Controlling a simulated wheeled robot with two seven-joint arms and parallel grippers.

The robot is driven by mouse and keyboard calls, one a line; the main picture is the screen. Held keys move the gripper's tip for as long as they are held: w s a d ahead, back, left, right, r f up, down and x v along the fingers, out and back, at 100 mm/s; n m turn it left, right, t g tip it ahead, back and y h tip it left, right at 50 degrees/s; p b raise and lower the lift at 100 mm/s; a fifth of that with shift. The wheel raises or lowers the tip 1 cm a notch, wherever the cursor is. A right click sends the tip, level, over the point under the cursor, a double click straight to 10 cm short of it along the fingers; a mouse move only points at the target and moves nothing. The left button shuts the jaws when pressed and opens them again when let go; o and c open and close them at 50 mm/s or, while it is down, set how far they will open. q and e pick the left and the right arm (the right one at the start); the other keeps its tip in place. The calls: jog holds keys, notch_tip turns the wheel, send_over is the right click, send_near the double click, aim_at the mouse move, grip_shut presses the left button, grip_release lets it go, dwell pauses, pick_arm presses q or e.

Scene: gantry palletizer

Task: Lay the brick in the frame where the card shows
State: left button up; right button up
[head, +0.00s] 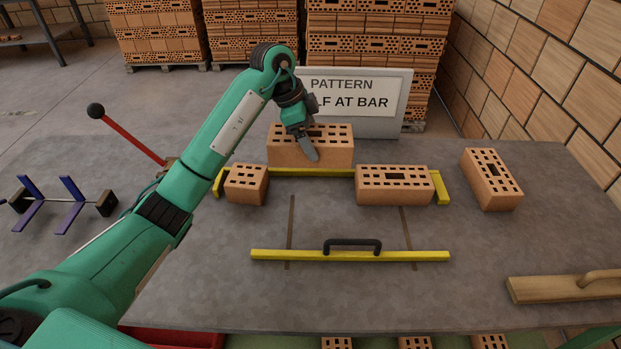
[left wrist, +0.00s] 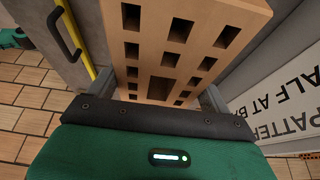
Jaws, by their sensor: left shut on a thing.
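My left gripper (head: 308,150) is shut on an orange perforated brick (head: 282,150), which is upright in front of the card and behind the back yellow bar; I cannot tell whether it touches the table. In the left wrist view the brick (left wrist: 175,45) fills the space between the jaws. The white card (head: 385,92) reads "PATTERN" and "LF AT BAR", its start hidden by my arm. The frame has a yellow back bar (head: 310,172) with end stops and a front bar (head: 300,255) with a black handle. My right gripper is not in view.
A half brick (head: 246,186) sits at the frame's left end and a full brick (head: 394,185) at its right. Another brick (head: 490,180) lies further right. A wooden float (head: 555,288) is at front right. A red lever (head: 133,138) and a blue-armed stand (head: 65,203) are at left.

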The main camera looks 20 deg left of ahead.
aim_at(286, 134)
pick_arm(q)
notch_tip(286, 134, down, 9)
notch_tip(286, 134, down, 3)
jog(key=shift+f, duration=0.2)
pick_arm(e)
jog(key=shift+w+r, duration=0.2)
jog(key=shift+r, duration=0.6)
pick_arm(q)
jog(key=o, duration=1.7)
jog(key=shift+f, duration=0.15)
jog(key=shift+o, duration=0.7)
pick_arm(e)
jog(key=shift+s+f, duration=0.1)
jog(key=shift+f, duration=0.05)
pick_arm(q)
jog(key=v, duration=1)
jog(key=shift+s+a+r, duration=0.1)
jog(key=shift+r, duration=0.3)
jog(key=shift+s+a+r, duration=0.1)
jog(key=shift+a+r, duration=0.15)
jog(key=shift+r, duration=0.4)
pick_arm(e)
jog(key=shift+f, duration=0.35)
